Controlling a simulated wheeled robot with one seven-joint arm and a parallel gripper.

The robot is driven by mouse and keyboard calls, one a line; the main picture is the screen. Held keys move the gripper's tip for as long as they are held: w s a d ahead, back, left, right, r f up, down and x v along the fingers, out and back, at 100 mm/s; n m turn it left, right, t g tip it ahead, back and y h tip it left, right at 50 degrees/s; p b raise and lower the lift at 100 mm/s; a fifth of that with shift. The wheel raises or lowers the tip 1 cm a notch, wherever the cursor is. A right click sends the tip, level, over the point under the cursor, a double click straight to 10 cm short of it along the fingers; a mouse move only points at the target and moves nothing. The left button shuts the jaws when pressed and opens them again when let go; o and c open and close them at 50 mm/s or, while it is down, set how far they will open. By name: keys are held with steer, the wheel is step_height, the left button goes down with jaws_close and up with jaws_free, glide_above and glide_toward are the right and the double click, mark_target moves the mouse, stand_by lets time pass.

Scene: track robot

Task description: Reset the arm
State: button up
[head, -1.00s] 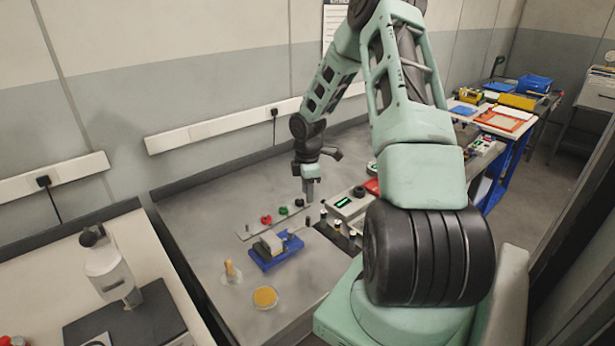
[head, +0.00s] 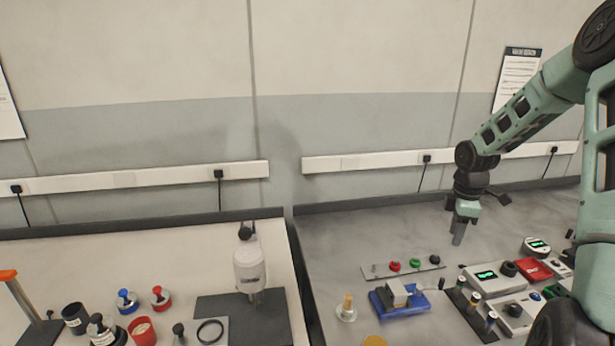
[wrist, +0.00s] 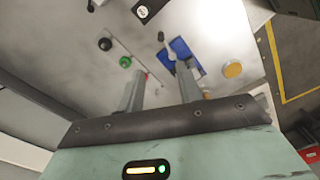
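My arm comes in from the right edge of the head view. My gripper (head: 458,238) hangs fingers-down above the grey bench (head: 340,230), to the right of the strip with coloured knobs. In the wrist view the two fingers of my gripper (wrist: 160,72) stand apart with nothing between them. A blue fixture (head: 402,303) with a pale block lies on the bench below and left of my gripper. The blue fixture also shows beyond the fingers in the wrist view (wrist: 183,49).
A metal strip (head: 380,271) carries red, green and black knobs. Boxes with green displays (head: 487,275) stand right of it. A small dish with a brass-coloured peg (head: 347,308) stands left of the fixture. A cream bench (head: 150,260) on the left holds a microscope-like device (head: 250,268) and several small containers.

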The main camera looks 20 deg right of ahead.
steer(key=a+r+b, duration=0.1)
steer(key=a+r, duration=0.2)
steer(key=a, duration=1.1)
steer(key=a+r+b, duration=0.1)
steer(key=a+r, duration=0.1)
steer(key=a, duration=1.3)
steer(key=s+a+r+m+b, duration=0.2)
steer(key=s+a, duration=1.7)
steer(key=s, duration=0.1)
steer(key=shift+s+y, duration=0.3)
